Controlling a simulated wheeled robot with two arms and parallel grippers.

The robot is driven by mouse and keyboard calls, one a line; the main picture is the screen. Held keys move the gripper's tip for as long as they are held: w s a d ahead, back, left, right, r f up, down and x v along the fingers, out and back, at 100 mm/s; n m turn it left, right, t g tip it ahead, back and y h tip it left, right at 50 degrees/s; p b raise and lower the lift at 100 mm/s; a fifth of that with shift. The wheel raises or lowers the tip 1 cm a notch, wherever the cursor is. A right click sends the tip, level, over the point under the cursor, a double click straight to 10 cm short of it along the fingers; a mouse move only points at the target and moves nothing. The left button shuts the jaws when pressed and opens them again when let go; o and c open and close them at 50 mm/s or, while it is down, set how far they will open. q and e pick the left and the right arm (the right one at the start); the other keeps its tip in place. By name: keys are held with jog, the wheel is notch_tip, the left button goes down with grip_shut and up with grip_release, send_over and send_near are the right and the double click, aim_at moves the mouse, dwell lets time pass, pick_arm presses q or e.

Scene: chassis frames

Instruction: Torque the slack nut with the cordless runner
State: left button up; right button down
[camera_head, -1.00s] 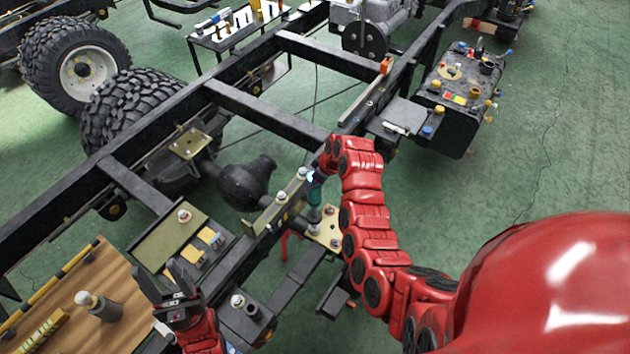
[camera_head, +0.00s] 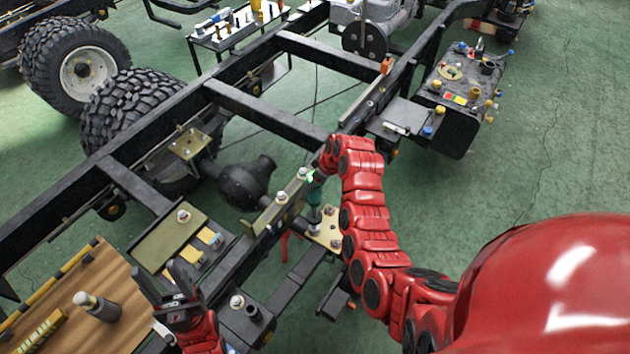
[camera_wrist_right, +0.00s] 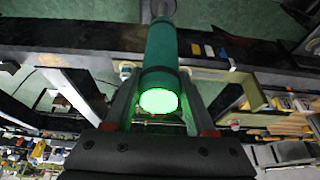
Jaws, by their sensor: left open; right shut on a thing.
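The cordless runner, a green cylinder (camera_head: 315,193), stands upright in my right gripper (camera_head: 317,172), with a lit green light at its top. In the right wrist view the runner (camera_wrist_right: 161,50) lies between the fingers of my right gripper (camera_wrist_right: 160,110), its end glowing green. Its lower end is over the tan plate (camera_head: 325,230) on the chassis rail; the nut under it is hidden. Other nuts show on that plate, one at its near corner (camera_head: 335,243). My left gripper (camera_head: 160,278) is open and empty at lower left, beside the wooden-topped bench.
The wooden bench (camera_head: 65,305) holds a grey cylinder with a pale knob (camera_head: 97,305). An olive tray (camera_head: 172,232) and a bracket with pale-topped bolts (camera_head: 272,213) sit along the rail. A black tank (camera_head: 455,125) stands at right. The green floor is open at far right.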

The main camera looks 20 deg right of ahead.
jog(key=shift+w+r, duration=0.1)
jog(key=shift+r, duration=1.45)
jog(key=shift+r, duration=0.55)
jog(key=shift+r+p, duration=0.3)
jog(key=shift+r, duration=1.6)
